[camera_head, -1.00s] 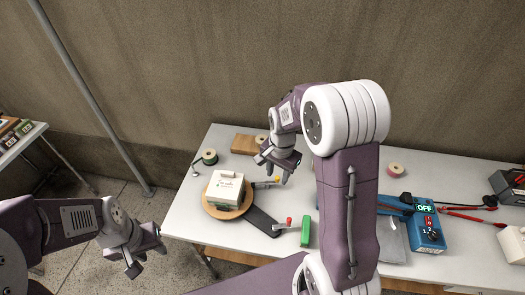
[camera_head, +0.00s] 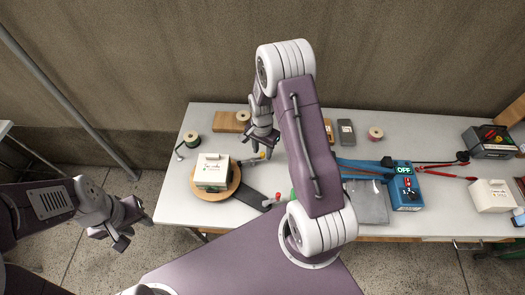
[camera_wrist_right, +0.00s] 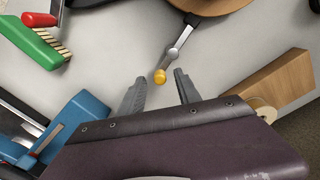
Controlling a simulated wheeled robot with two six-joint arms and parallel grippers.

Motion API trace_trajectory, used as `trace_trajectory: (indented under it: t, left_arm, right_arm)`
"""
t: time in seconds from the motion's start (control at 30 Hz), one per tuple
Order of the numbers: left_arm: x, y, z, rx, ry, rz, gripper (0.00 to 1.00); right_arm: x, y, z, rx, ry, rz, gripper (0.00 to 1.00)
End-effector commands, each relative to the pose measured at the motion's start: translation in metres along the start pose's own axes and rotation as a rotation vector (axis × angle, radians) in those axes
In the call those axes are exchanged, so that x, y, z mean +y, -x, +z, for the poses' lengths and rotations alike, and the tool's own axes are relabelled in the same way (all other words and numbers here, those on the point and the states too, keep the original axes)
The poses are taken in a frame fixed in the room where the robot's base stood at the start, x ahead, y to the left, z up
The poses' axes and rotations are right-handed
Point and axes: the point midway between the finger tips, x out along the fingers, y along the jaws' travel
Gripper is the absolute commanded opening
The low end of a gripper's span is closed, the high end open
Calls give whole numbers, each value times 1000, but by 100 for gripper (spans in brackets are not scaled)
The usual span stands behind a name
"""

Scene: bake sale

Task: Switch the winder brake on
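The winder has a black base (camera_head: 250,197) and a round wooden disc (camera_head: 232,188) carrying a white box (camera_head: 213,171). A crank with a red knob (camera_head: 278,197) is on its right side. A metal lever with a yellow tip (camera_wrist_right: 160,76) reaches out from the disc's side; the tip also shows in the head view (camera_head: 263,155). I take this as the brake. My right gripper (camera_wrist_right: 159,78) is open and empty, its fingertips either side of the yellow tip in the picture; contact cannot be told. My left gripper (camera_head: 120,230) hangs off the table's left side; its fingers look apart.
A green brush (camera_head: 292,195) lies by the crank. A wooden block (camera_head: 229,122) with a spool stands behind my right gripper. The white table (camera_head: 170,205) is clear at front left.

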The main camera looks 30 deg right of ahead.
Motion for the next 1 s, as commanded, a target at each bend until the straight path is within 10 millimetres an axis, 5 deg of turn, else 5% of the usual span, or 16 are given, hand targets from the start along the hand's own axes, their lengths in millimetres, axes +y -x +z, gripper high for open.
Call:
trace_trajectory:
  t: [0.33, 0.5, 1.0]
  left_arm:
    - [0, 1, 0, 0, 0, 0, 38]
    - [0, 1, 0, 0, 0, 0, 38]
    - [0, 2, 0, 0, 0, 0, 38]
  right_arm:
    - [0, -9, 0, 1, 0, -1, 40]
    - [0, -9, 0, 1, 0, -1, 0]
    - [-3, -8, -3, 2, 104, -1, 0]
